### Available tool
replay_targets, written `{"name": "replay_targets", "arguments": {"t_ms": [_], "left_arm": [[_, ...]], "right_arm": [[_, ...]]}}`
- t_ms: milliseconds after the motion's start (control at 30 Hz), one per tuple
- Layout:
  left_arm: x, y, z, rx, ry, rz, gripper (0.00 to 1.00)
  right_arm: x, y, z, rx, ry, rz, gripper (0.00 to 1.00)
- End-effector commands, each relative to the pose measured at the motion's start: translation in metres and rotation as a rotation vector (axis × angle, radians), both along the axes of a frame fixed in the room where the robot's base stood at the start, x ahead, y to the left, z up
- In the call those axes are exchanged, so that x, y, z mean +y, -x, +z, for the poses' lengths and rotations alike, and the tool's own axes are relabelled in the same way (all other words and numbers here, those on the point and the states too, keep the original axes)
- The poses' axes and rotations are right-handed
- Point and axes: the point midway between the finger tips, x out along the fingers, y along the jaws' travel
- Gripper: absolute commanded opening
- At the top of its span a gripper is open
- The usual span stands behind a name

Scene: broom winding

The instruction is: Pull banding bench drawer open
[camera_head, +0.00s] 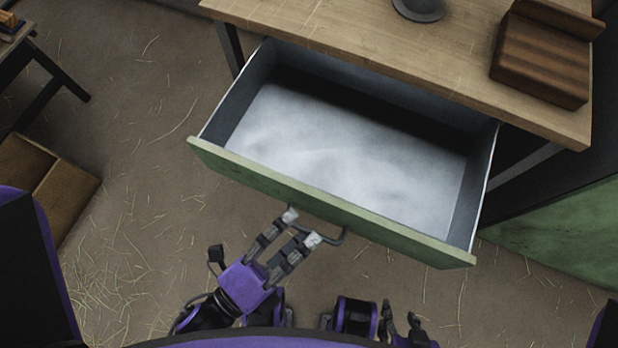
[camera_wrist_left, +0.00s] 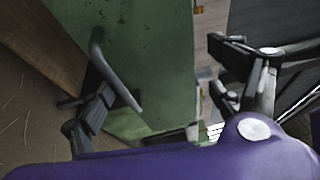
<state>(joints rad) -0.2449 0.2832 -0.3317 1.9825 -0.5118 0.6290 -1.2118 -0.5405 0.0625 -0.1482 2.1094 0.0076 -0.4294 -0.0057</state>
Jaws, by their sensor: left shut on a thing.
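The banding bench (camera_head: 400,50) has a light wooden top at the upper right. Its drawer (camera_head: 340,150) is pulled far out, with a green front (camera_head: 410,240) and a pale, empty-looking inside. A grey bar handle (camera_head: 341,239) is on the drawer front; it also shows in the left wrist view (camera_wrist_left: 115,72) against the green panel. My left gripper (camera_head: 302,228) is at the handle with its fingers shut on it; the exact contact is partly hidden. My right gripper (camera_head: 401,316) is low in the head view, away from the drawer, with its fingers apart and empty.
A brown grooved block (camera_head: 545,55) and a dark round item (camera_head: 419,8) sit on the bench top. A wooden box (camera_head: 45,185) and a dark-legged stand (camera_head: 60,75) are at the left. A green panel (camera_head: 570,235) is at the right. Straw-strewn floor lies clear left of the drawer.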

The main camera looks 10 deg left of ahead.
Motion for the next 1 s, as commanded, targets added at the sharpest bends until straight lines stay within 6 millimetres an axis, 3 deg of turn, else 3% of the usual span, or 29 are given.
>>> {"name": "replay_targets", "arguments": {"t_ms": [33,167,233,300,1000], "left_arm": [[0.001,0.003,0.012,-0.027,0.018,-0.006,0.65],[0.006,0.01,0.01,-0.027,0.018,-0.006,0.63],[0.009,0.013,0.009,-0.027,0.018,-0.006,0.5],[0.012,0.017,0.008,-0.026,0.017,-0.007,0.28],[0.035,0.047,-0.002,-0.02,0.013,-0.006,0.28]], "right_arm": [[0.0,0.0,0.0,0.0,0.0,0.0,0.4],[0.0,0.0,-0.001,0.0,0.0,0.0,0.4],[0.0,-0.001,-0.001,-0.001,0.0,0.0,0.4],[0.0,-0.001,-0.002,0.0,0.0,0.0,0.4],[0.0,0.001,-0.006,0.004,0.0,0.0,0.4]]}}
